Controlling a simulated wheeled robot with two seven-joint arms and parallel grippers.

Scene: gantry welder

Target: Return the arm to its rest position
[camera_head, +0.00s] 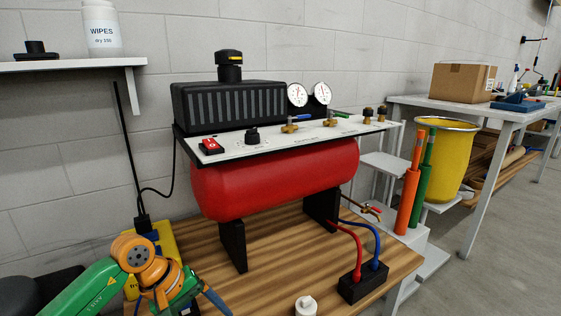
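My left arm (137,254), green with orange joints, comes in from the lower left. My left gripper (198,300) is at the bottom edge, low over the front left of the wooden bench, partly cut off by the frame. Its fingers are too hidden to tell whether they are open or shut. It is in front of and to the left of the red compressor tank (275,180), apart from it. My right arm and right gripper are not in view.
The tank carries a white panel (330,133) with gauges and a red switch (211,146). A yellow device (165,240) stands behind my arm. A black block (362,282) with red and blue hoses and a white capped item (306,305) are on the bench's front right.

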